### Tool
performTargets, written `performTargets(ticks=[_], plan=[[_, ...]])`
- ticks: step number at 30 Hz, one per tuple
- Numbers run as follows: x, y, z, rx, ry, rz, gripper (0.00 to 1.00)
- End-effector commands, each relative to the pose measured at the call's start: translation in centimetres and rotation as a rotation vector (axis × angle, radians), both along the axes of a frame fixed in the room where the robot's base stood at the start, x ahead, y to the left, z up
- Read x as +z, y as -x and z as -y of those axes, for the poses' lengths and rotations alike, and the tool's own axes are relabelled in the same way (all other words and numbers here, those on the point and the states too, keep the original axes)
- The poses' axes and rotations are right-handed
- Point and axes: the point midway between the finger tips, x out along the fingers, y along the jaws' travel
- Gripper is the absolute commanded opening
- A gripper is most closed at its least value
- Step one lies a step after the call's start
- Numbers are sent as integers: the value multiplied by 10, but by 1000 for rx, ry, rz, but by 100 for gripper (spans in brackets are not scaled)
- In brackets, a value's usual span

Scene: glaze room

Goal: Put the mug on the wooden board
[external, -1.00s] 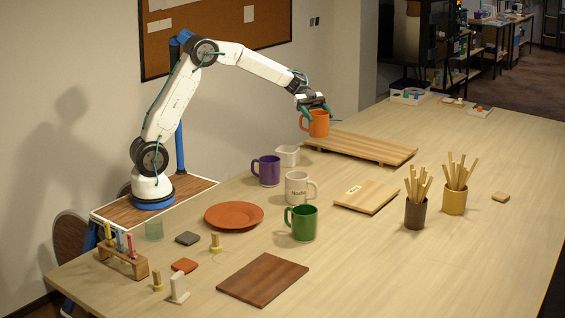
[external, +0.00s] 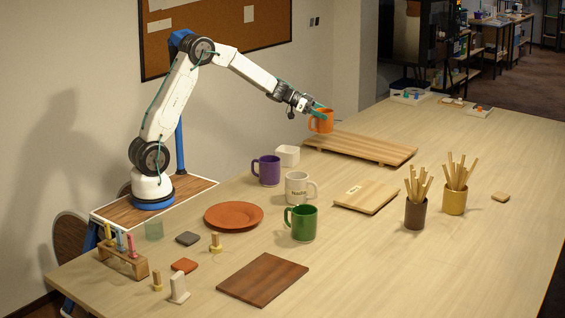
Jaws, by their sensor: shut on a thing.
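An orange mug (external: 322,121) is held upright in my gripper (external: 314,111), which is shut on it. The mug is near the left end of a long slatted wooden board (external: 365,149) at the back; I cannot tell whether it touches the board. A smaller light wooden board with a pale label (external: 370,198) lies mid-table. A dark brown wooden board (external: 262,280) lies at the front. Other mugs stand on the table: a purple mug (external: 267,171), a white mug with lettering (external: 297,188) and a green mug (external: 303,223).
A terracotta plate (external: 234,215) and a small white container (external: 288,155) stand near the mugs. A brown cup (external: 415,214) and a yellow cup (external: 455,200) hold upright wooden sticks. Small blocks and a wooden rack (external: 123,262) occupy the front left. The table's right side is mostly clear.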

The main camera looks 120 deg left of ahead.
Motion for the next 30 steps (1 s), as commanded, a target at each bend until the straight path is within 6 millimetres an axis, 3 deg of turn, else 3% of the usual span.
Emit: performTargets(ticks=[3, 9, 14, 21, 30], plan=[[-3, -22, -22, -2, -1, 2, 39], [-4, -40, -40, -2, -2, 1, 39], [-6, -48, -48, -1, 0, 2, 39], [-39, -48, -48, -1, 1, 1, 39], [-42, -48, -48, -1, 0, 1, 39]])
